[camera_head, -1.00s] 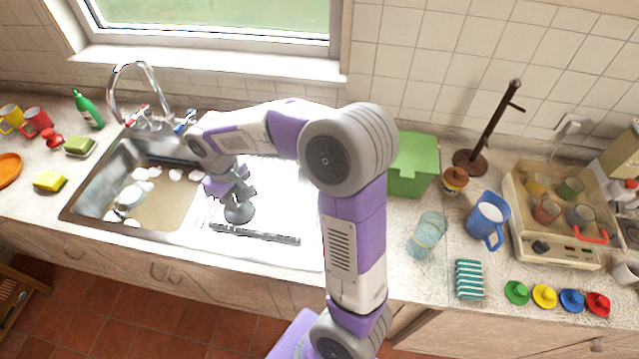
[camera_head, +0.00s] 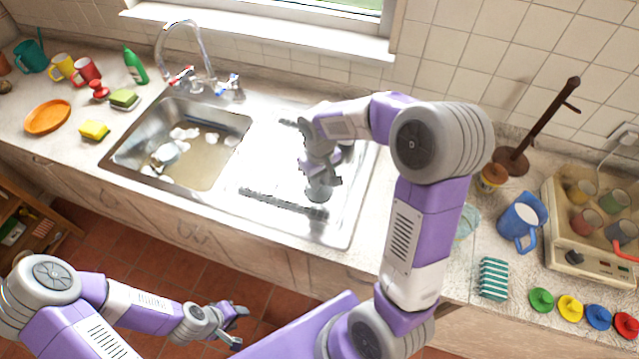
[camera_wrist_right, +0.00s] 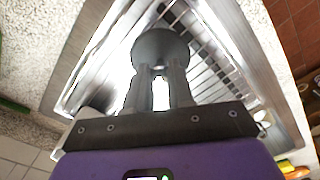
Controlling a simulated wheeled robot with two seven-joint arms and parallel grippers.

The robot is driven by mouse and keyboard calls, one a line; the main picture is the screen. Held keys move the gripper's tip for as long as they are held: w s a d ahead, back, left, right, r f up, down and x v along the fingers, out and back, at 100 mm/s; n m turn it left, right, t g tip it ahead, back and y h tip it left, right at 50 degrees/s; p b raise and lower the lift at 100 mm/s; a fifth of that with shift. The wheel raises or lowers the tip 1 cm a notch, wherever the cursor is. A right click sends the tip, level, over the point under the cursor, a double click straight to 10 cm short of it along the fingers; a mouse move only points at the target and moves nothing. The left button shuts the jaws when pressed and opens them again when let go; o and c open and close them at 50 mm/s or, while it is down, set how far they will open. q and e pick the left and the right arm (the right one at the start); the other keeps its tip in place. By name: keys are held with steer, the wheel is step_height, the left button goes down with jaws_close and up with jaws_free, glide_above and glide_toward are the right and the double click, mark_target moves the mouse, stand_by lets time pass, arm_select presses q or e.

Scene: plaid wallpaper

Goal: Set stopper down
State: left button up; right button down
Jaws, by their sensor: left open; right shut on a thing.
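My right gripper (camera_head: 322,165) is shut on the stopper (camera_head: 319,190), a dark grey round piece. It holds the stopper over the bright metal drainboard (camera_head: 265,165) beside the sink basin. In the right wrist view the stopper (camera_wrist_right: 160,44) shows as a dark disc at the tips of the two fingers (camera_wrist_right: 160,75), with the ribbed drainboard behind it. I cannot tell whether the stopper touches the drainboard. My left gripper (camera_head: 236,325) is open and empty, low in the head view, in front of the counter and over the floor.
The sink basin (camera_head: 225,120) holds murky water and white dishes or foam. Sponges, an orange plate (camera_head: 47,117) and mugs stand at left. A blue pitcher (camera_head: 521,222) and striped cloth (camera_head: 493,279) are at right.

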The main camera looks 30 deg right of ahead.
step_height(320, 180, down, 3)
steer(key=shift+r, duration=0.2)
steer(key=shift+f, duration=0.15)
steer(key=c, duration=1)
jaws_free()
steer(key=shift+r, duration=0.3)
step_height(320, 180, up, 12)
steer(key=shift+f+p, duration=0.1)
steer(key=shift+p, duration=0.7)
